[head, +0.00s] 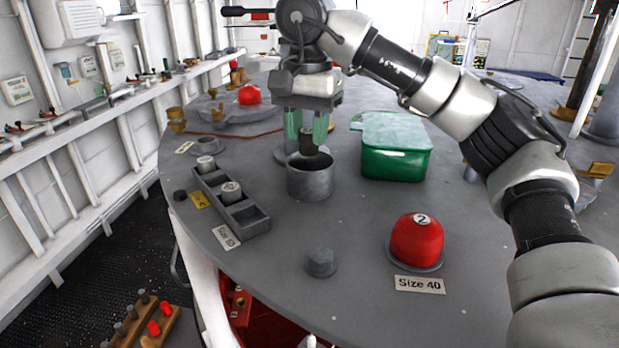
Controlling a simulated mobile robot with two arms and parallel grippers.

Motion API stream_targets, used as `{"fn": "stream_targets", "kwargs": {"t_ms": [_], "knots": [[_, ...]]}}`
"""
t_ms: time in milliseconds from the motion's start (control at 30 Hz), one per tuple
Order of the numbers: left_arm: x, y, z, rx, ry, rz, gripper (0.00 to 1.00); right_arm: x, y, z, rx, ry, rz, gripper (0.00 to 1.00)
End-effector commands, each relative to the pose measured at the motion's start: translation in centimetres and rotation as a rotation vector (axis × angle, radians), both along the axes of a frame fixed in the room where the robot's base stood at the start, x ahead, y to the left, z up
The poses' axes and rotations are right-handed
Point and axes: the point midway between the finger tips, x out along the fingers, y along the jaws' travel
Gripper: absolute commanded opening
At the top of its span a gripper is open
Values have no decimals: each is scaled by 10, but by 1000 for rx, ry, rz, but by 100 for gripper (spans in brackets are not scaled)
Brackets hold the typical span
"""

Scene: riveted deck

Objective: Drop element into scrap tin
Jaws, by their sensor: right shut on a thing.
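My right gripper (307,128) points down with its greenish fingers shut on a small dark cylindrical element (308,144). The element hangs over the open mouth of a grey round tin (310,184), which appears to be the scrap tin. The element's lower end overlaps the tin's far rim and opening in the picture. I cannot tell whether it is above the rim or slightly inside. The inside of the tin is mostly hidden. My left gripper is not in view.
A green lidded box (395,165) stands right of the tin. A grey rack (249,219) with pale cylinders is to the left. A red dome (416,242) marked 2 sits front right by a "Size 40" label (419,285). A small grey stub (320,262) stands in front.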

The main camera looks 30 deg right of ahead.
Motion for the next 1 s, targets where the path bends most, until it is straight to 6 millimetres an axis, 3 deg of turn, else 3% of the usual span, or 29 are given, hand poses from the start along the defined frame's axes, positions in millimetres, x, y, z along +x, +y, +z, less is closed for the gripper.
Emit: {"fn": "stream_targets", "kwargs": {"t_ms": [167, 467, 633, 667, 800, 867, 1000], "knots": [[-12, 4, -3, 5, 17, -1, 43, 0, -1, -22, 0, 2, -2, 10], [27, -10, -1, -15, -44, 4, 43, 0, -1, -33, 1, -1, -2, 10], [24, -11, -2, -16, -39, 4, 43, 0, -1, -33, 1, -1, -2, 10], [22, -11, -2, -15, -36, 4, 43, 0, -1, -33, 1, -1, -2, 34], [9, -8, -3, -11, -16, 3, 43, 0, -1, -33, 0, 0, -2, 56], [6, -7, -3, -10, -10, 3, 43, 0, -1, -33, 0, 0, -2, 62], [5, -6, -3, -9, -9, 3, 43, 0, -1, -33, 0, 0, -2, 62]]}}
